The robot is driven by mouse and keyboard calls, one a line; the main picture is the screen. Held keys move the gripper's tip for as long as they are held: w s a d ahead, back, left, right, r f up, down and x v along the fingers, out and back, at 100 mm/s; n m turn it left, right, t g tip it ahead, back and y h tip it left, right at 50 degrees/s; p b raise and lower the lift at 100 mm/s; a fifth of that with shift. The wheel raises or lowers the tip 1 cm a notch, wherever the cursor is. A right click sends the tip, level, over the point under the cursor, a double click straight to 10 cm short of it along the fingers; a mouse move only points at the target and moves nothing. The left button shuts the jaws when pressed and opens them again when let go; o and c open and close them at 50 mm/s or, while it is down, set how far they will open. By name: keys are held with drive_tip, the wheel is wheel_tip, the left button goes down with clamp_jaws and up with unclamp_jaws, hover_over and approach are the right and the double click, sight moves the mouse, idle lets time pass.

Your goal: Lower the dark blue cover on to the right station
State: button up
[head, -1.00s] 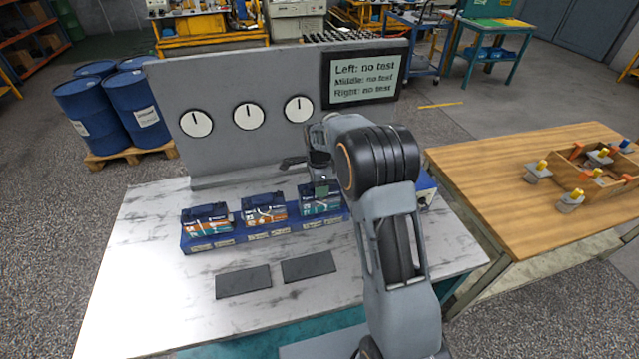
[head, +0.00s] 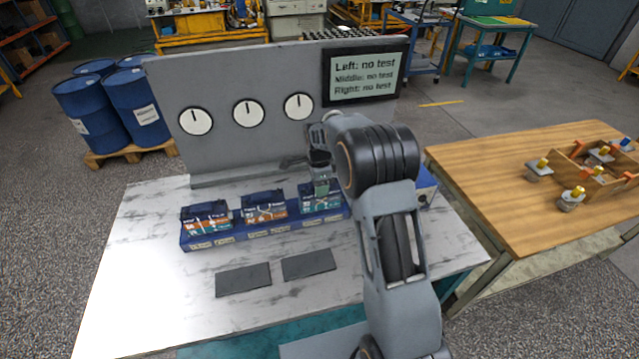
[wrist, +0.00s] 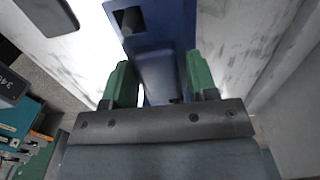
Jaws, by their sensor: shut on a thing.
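The right station (head: 330,213) is the right end of a long blue base on the white bench. A unit with an orange, white and teal printed front sits there, with dark blue showing at its top. My gripper (head: 322,186) is over this station, pointing down. In the wrist view, its green fingers (wrist: 158,72) stand either side of a dark blue part with a dark recess, which I take to be the dark blue cover (wrist: 165,50). It is shut on the cover. Whether the cover touches the station cannot be told; the contact is hidden.
The middle station (head: 264,207) and left station (head: 206,217) hold similar units close to the left. A grey panel (head: 270,75) with three dials and a screen (head: 364,74) stands behind. Two dark pads (head: 243,280) lie in front. A wooden table (head: 480,180) stands right.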

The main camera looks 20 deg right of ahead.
drive_tip(key=shift+f, duration=0.25)
drive_tip(key=o, duration=1.4)
wheel_tip(320, 180, up, 14)
drive_tip(key=b, duration=0.1)
drive_tip(key=s+n+t, duration=0.1)
drive_tip(key=s+n, duration=0.5)
drive_tip(key=s, duration=0.3)
drive_tip(key=s+n+t, duration=0.1)
drive_tip(key=s+n, duration=0.5)
drive_tip(key=s, duration=0.2)
drive_tip(key=s+n+t, duration=0.2)
drive_tip(key=s+n, duration=0.4)
drive_tip(key=s, duration=0.3)
drive_tip(key=shift+s+d+f, duration=0.1)
drive_tip(key=shift+s+f, duration=0.1)
drive_tip(key=shift+s, duration=0.15)
